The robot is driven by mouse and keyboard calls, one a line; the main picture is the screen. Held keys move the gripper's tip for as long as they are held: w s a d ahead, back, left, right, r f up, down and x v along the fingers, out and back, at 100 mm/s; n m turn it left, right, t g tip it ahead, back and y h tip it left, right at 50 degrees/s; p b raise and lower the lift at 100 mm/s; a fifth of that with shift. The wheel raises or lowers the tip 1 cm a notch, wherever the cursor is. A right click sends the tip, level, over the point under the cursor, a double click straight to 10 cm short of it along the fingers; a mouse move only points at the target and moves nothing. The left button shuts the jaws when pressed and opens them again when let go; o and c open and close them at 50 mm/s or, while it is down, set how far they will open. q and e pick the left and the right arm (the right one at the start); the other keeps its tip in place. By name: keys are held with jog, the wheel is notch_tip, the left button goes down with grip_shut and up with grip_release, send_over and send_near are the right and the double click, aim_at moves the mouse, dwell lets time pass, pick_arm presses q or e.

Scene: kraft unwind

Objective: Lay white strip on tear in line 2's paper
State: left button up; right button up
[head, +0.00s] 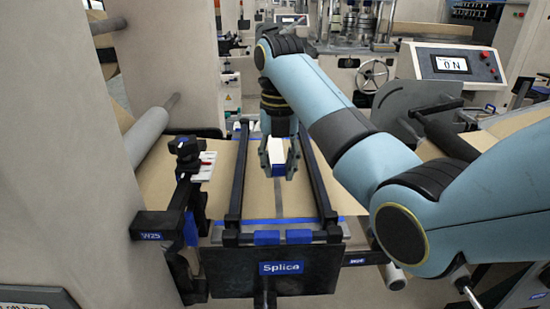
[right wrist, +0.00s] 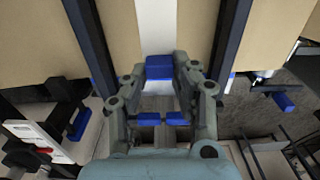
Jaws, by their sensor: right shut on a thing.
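My right gripper (head: 279,172) points down over the brown paper (head: 235,185), between two black rails. It is shut on a white strip (head: 277,149) with a blue end. In the right wrist view the blue block (right wrist: 158,67) sits between the fingertips, and the white strip (right wrist: 156,25) runs away from it along the paper. I cannot tell whether the strip touches the paper. A thin grey line (head: 280,203) runs down the paper in front of the gripper; I cannot tell if it is the tear. My left gripper is not in view.
The black frame marked "Splica" (head: 282,283) stands at the near end of the rails. A black clamp post (head: 190,190) stands on the left, by a grey roller (head: 150,133). A control panel reading "ON" (head: 451,65) is at the back right.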

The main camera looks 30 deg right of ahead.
aim_at(278, 201)
jog(key=shift+f, duration=2.8)
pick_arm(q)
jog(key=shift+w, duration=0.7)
pick_arm(e)
jog(key=shift+f, duration=0.15)
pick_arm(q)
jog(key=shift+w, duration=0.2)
pick_arm(e)
jog(key=shift+f, duration=0.25)
jog(key=o, duration=0.8)
jog(key=shift+o, duration=0.2)
